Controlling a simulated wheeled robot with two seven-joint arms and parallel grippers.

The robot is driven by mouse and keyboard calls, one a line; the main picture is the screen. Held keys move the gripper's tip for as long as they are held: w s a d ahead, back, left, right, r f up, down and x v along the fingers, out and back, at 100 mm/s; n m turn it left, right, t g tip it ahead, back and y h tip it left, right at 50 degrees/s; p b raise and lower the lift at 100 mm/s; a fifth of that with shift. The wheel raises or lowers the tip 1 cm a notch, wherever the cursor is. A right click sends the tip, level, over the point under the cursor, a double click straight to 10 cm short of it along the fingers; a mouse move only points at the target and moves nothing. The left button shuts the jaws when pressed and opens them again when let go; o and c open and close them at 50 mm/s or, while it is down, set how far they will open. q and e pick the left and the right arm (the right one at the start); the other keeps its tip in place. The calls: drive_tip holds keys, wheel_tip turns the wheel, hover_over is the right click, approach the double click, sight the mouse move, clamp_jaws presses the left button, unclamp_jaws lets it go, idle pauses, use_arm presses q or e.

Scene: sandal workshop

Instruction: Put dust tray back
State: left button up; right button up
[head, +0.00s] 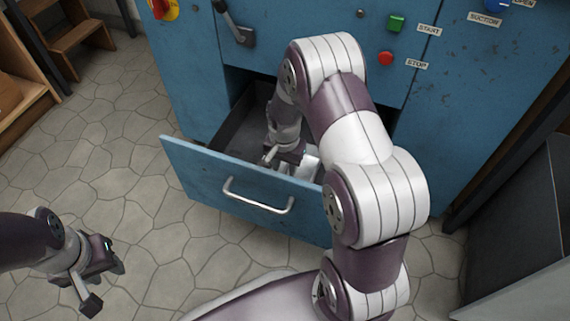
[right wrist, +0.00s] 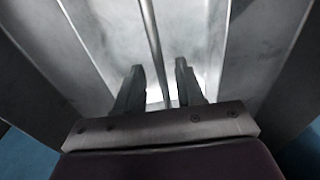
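The open drawer (head: 245,160) has a blue front with a metal handle (head: 258,197) and a dark inside. A pale metal piece (head: 312,161), apparently the dust tray, shows partly in the drawer behind my right gripper (head: 284,158). The right wrist view shows bare grey metal walls, apparently of the tray (right wrist: 105,30), and a thin rod (right wrist: 152,45). The rod runs between the fingers of my right gripper (right wrist: 160,70), which stand apart with gaps beside it. My left gripper (head: 106,285) is open and empty above the floor at left. My right arm hides part of the drawer.
The blue machine (head: 300,22) stands behind the drawer, with a green start button (head: 396,23), a red stop button (head: 386,58) and a lever (head: 236,28). A dark metal bin or cabinet (head: 515,225) stands at right.

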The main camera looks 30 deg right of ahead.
sight(285, 172)
wheel_tip(285, 172, up, 12)
drive_tip(key=p, duration=0.8)
drive_tip(key=shift+s+a+r, duration=0.15)
drive_tip(key=shift+s+a, duration=0.05)
drive_tip(key=shift+s, duration=0.1)
